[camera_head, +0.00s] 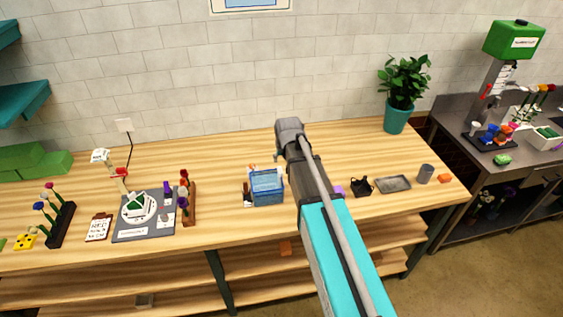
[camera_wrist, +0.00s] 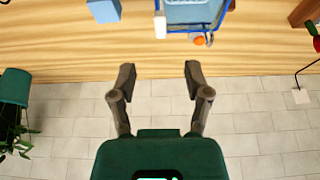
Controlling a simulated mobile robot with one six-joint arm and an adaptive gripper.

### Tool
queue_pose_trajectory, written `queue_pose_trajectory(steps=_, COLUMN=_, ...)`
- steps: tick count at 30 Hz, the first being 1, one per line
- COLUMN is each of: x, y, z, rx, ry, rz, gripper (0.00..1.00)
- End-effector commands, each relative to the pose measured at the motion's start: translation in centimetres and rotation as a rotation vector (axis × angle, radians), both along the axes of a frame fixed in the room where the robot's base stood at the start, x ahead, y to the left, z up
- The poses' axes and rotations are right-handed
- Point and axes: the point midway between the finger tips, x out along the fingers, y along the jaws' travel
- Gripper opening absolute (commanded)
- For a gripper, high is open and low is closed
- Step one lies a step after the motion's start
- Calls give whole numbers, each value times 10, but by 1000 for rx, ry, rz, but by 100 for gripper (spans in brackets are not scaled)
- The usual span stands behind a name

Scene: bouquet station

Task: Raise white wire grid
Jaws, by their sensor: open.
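A blue crate-like container (camera_head: 267,190) stands on the wooden table near the middle. In the wrist view its blue frame (camera_wrist: 228,22) shows at the top edge, cut off by the picture. A pale, finely lined surface (camera_wrist: 195,10) lies inside the frame; I cannot tell for sure that it is the white wire grid. My gripper (camera_wrist: 160,78) is open and empty, its two fingers apart in front of the table edge and tiled wall, clear of the container.
A light blue block (camera_wrist: 103,10) lies beside the container. A grey tray (camera_head: 393,184), a dark cup (camera_head: 425,174) and a potted plant (camera_head: 403,90) stand to the right. A grey mat (camera_head: 128,230) with a floral piece and flower racks lie left.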

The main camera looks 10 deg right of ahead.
Motion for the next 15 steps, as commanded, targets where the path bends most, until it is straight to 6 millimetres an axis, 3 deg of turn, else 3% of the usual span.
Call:
queue_pose_trajectory(steps=4, x=13, y=0, z=10, rx=0, ry=-21, rz=0, gripper=63)
queue_pose_trajectory(steps=15, x=13, y=-1, z=9, rx=0, ry=-23, rz=-1, gripper=63)
